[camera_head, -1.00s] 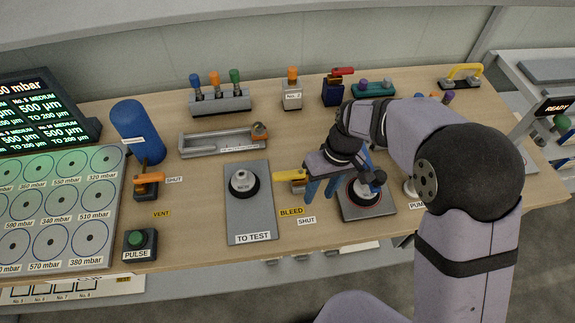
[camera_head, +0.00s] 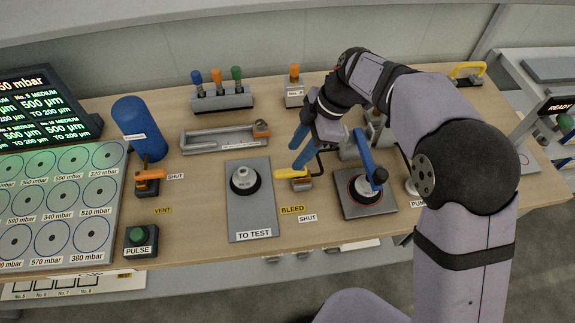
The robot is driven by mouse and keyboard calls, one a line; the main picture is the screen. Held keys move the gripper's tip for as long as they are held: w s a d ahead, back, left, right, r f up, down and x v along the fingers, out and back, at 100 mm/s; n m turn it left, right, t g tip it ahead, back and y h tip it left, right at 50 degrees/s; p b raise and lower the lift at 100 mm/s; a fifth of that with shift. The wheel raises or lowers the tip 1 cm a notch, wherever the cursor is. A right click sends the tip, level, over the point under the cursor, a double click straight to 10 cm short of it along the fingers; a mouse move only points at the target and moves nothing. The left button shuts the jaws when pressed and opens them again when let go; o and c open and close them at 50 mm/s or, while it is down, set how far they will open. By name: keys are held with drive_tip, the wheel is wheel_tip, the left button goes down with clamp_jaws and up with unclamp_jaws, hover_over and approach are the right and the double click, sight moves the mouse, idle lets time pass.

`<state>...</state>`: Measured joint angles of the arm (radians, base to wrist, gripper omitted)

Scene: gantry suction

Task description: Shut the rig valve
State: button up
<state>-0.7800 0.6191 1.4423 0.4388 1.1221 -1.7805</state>
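A small valve with a yellow handle (camera_head: 290,174) stands in the middle of the bench, between the TO TEST plate (camera_head: 252,218) and the plate with a round fitting (camera_head: 365,205). I take it for the rig valve. Its handle points left, above the yellow BLEED label (camera_head: 292,210); the SHUT label (camera_head: 307,218) lies in front of its body. My gripper (camera_head: 303,146) is just behind and above the handle, apart from it. Its two blue fingers look spread and empty. My wrist hides part of the bench behind it.
An orange-handled valve (camera_head: 149,176) by the blue cylinder (camera_head: 138,128) has VENT and SHUT labels. A grey tray (camera_head: 222,139) lies behind. Bare wood shows left of the TO TEST plate.

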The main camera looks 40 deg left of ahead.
sight(285, 171)
drive_tip(key=shift+p+x, duration=1.35)
drive_tip(key=shift+x, duration=2.3)
clamp_jaws()
